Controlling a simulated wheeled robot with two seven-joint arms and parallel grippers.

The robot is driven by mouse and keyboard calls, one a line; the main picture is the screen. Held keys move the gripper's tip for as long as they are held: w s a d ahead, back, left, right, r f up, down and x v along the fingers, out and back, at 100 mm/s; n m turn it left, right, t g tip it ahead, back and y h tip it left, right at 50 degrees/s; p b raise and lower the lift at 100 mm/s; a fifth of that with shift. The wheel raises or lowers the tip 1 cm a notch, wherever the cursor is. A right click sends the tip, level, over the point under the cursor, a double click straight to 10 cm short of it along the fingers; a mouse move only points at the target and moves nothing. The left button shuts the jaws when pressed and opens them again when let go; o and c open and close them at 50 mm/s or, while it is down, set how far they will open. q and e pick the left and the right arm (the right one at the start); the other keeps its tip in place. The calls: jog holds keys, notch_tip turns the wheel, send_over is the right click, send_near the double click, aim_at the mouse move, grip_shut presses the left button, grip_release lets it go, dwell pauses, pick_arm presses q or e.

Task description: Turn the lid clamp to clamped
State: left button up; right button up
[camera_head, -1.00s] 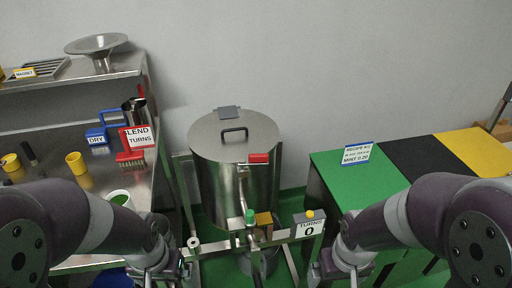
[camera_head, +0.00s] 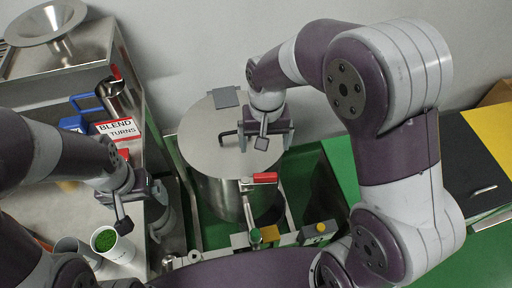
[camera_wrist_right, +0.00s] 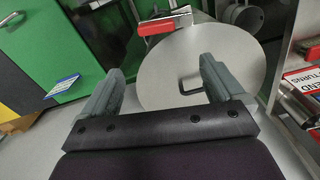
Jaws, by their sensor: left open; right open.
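The lid clamp's red handle (camera_head: 264,178) sits at the front rim of the round steel lid (camera_head: 205,150) on the drum. It points right in the head view and also shows in the right wrist view (camera_wrist_right: 155,26), beyond my fingertips. My right gripper (camera_head: 262,140) is open above the lid, behind the red handle and not touching it. In the right wrist view the gripper (camera_wrist_right: 162,72) has its fingers spread with the lid (camera_wrist_right: 185,65) beyond them. My left gripper (camera_head: 124,215) is open and empty over the left bench, away from the clamp.
A black lid handle (camera_head: 228,133) lies near my right gripper, and a grey hinge plate (camera_head: 225,97) is at the back rim. A counter box with a yellow button (camera_head: 320,228) stands in front. The left bench holds a blend sign (camera_head: 115,129) and cups (camera_head: 112,243).

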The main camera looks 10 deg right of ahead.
aim_at(265, 175)
jog(key=f, duration=0.3)
jog(key=s+f+p, duration=0.1)
jog(key=f, duration=0.3)
jog(key=f+p, duration=0.1)
jog(key=f, duration=0.3)
jog(key=shift+s+f, duration=0.2)
jog(key=shift+s, duration=0.1)
jog(key=shift+s+f, duration=0.3)
jog(key=shift+s, duration=0.1)
pick_arm(q)
jog(key=s+r, duration=0.2)
jog(key=shift+r, duration=0.3)
pick_arm(e)
jog(key=shift+w, duration=0.2)
jog(key=c, duration=0.4)
jog(key=shift+f, duration=0.1)
jog(key=c, duration=1.1)
